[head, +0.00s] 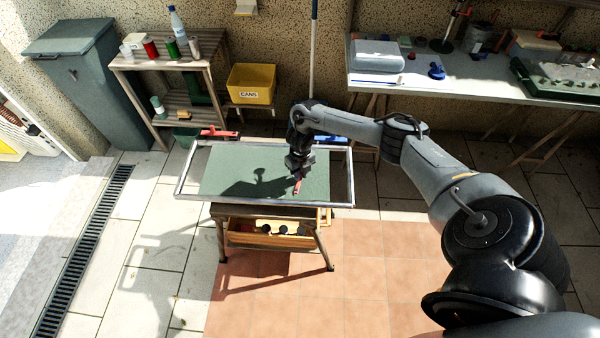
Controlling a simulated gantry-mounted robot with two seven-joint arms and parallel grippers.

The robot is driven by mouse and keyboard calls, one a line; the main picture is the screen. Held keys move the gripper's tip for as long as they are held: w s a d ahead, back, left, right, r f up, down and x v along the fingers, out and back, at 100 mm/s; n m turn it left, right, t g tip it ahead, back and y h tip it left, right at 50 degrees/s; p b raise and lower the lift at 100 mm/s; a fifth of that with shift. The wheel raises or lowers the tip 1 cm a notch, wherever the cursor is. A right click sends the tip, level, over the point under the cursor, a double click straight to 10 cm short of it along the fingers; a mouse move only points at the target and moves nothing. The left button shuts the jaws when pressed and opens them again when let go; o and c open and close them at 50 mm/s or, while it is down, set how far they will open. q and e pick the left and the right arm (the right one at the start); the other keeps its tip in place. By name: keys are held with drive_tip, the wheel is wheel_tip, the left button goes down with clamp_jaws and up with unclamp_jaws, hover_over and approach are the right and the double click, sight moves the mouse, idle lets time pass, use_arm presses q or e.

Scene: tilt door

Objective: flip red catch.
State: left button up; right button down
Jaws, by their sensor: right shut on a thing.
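A small red catch (297,188) shows at the right part of a green panel (225,165), which is set in a grey metal frame (350,180). My right gripper (298,175) reaches down over the panel from the right, with its fingers shut on the red catch. The fingers hide part of the catch. My left gripper is not in view.
The frame lies on a wooden stand (226,238) with a shelf below. A wooden rack (150,64) with bottles and a yellow bin (251,84) stand behind. A workbench (430,72) stands at the back right. Tiled floor around the stand is clear.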

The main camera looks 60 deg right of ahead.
drive_tip(key=shift+s+r+m+p, duration=0.15)
drive_tip(key=shift+s+m+p, duration=0.2)
drive_tip(key=shift+m+p, duration=0.4)
drive_tip(key=shift+s+r+m+p, duration=0.1)
drive_tip(key=shift+s+m+p, duration=0.2)
drive_tip(key=shift+m+p, duration=0.4)
drive_tip(key=s+m+p, duration=0.1)
drive_tip(key=m+p, duration=0.3)
drive_tip(key=s+m+p, duration=0.1)
drive_tip(key=m, duration=0.1)
drive_tip(key=shift+s+a+m+p, duration=0.25)
drive_tip(key=shift+s+a+p, duration=0.1)
drive_tip(key=shift+p, duration=0.05)
drive_tip(key=m+p, duration=0.1)
drive_tip(key=s+a+m+p, duration=0.1)
drive_tip(key=m, duration=0.1)
drive_tip(key=m+p, duration=0.1)
drive_tip(key=p, duration=0.1)
drive_tip(key=shift+s+a+m, duration=0.3)
drive_tip(key=shift+m, duration=0.1)
drive_tip(key=shift+s+a+f+m+p, duration=0.15)
drive_tip(key=shift+a+m+p, duration=0.15)
drive_tip(key=shift+m+p, duration=0.45)
drive_tip(key=c, duration=1.1)
unclamp_jaws()
